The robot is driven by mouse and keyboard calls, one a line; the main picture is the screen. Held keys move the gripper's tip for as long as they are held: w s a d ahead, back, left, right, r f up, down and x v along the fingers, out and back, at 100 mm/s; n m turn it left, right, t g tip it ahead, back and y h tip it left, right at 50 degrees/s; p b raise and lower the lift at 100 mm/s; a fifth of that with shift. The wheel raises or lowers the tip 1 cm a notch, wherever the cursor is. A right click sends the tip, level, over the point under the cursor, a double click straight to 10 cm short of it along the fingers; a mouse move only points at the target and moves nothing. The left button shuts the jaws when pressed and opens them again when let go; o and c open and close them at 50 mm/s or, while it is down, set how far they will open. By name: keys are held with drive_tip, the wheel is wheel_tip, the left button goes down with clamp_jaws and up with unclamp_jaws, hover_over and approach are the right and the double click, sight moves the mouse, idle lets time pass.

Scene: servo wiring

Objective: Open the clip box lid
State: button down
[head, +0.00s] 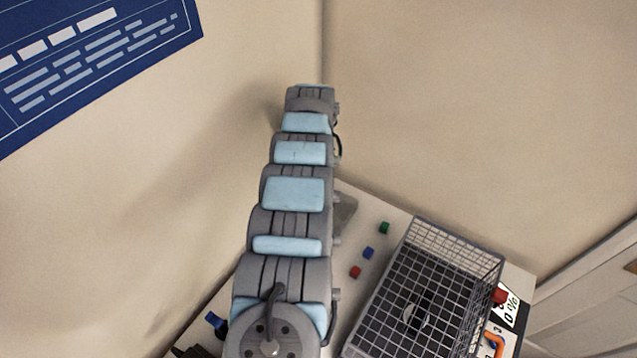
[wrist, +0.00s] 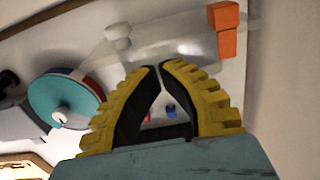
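My gripper (wrist: 159,68) has yellow ribbed fingers with dark inner faces. The fingertips come together with at most a thin gap, and I see nothing gripped between them. Beyond the tips, a pale, see-through box-like shape (wrist: 185,42) lies on the light surface; it may be the clip box, but its lid cannot be made out clearly. I cannot tell whether the fingertips touch the shape. In the head view my arm hides the gripper and most of the work area.
A teal disc (wrist: 60,108) lies left of the fingers. In the head view, a wire basket (head: 425,285) stands right of my arm on the light table (head: 385,213). Small green (head: 384,228), blue (head: 368,253) and red (head: 355,272) blocks lie between. Walls close off the back.

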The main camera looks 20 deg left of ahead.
drive_tip(key=shift+w+a+b, duration=0.15)
drive_tip(key=shift+a+b, duration=0.2)
drive_tip(key=shift+a, duration=0.15)
idle(0.4)
drive_tip(key=shift+d+r+p, duration=0.25)
drive_tip(key=shift+p, duration=0.9)
